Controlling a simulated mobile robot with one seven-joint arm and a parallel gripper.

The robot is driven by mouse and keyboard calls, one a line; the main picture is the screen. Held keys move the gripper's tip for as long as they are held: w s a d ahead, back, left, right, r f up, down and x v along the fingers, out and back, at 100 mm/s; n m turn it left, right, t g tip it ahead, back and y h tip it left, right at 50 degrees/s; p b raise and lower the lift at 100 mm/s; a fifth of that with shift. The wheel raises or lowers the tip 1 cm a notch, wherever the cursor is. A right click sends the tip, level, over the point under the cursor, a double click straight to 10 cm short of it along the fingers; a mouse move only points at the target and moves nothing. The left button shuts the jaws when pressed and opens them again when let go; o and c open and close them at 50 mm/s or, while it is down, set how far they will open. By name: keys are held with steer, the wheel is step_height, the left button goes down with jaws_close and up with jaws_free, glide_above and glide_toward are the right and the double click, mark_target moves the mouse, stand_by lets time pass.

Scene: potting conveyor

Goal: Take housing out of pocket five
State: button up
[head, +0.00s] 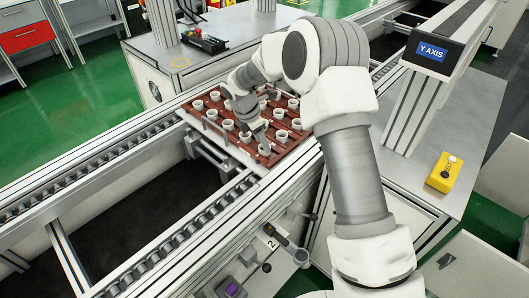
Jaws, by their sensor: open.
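A red-brown tray (291,143) sits on the conveyor in the middle of the head view. Several white cup-shaped housings (281,135) stand in its pockets, in rows. I cannot read pocket numbers, so I cannot tell which one is pocket five. My gripper (256,143) is open, pointing down over the near part of the tray, close to housings there. The view is too small to tell whether its fingers are around a housing or only beside one. My arm and wrist hide part of the tray's far and right side.
Roller conveyor rails (120,150) run to the left of the tray, with a dark open gap below. A grey cabinet with a black device (203,40) stands behind. A Y AXIS gantry (431,53) and a yellow button box (444,172) are at right.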

steer(key=shift+x, duration=1.1)
jaws_close()
steer(key=shift+r, duration=0.15)
